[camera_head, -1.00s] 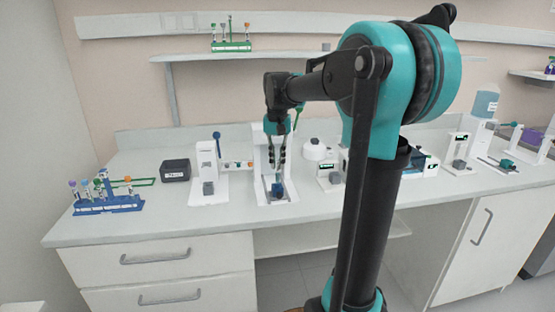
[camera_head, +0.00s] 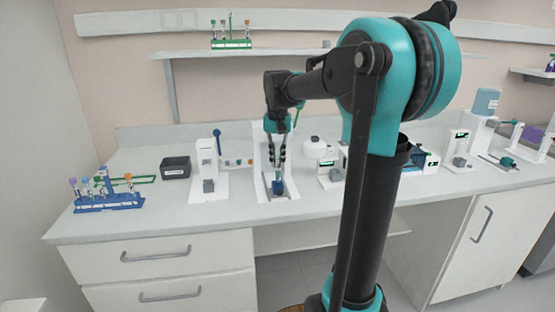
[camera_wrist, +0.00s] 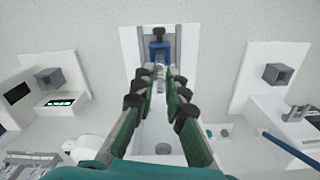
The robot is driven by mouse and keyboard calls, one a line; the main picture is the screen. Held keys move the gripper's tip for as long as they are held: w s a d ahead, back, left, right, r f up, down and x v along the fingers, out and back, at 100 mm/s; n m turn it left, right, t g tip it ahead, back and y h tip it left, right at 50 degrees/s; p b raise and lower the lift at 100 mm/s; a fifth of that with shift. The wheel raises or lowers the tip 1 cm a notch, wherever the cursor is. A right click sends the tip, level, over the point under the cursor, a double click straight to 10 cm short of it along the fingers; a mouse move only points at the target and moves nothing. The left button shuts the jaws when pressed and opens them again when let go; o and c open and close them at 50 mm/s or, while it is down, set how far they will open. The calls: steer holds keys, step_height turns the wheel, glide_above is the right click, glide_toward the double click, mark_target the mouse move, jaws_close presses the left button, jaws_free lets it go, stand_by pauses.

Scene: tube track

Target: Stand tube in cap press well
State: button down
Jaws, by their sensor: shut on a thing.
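My gripper (camera_head: 279,165) hangs pointing down in front of the white cap press (camera_head: 262,165). It is shut on a small pale, clear tube, which shows between the fingertips in the wrist view (camera_wrist: 160,74). The blue well block (camera_head: 279,187) sits on the press base just below my fingertips. In the wrist view the blue well block (camera_wrist: 157,50) lies just beyond the fingertips, close to the tube. The tube looks about upright over or at the well. I cannot tell whether its lower end is inside.
A blue rack (camera_head: 110,202) with several tubes stands at the left. A black box (camera_head: 176,167) and a white lever device (camera_head: 209,180) stand left of the press. A white device with a grey block (camera_head: 330,172) stands close to its right. The front counter strip is clear.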

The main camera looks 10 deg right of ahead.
steer(key=shift+f, duration=0.35)
stand_by(0.3)
steer(key=shift+f, duration=0.35)
steer(key=shift+f, duration=0.7)
stand_by(0.3)
steer(key=c, duration=1.5)
jaws_free()
steer(key=shift+o, duration=0.2)
step_height(320, 180, up, 12)
steer(key=shift+r, duration=0.1)
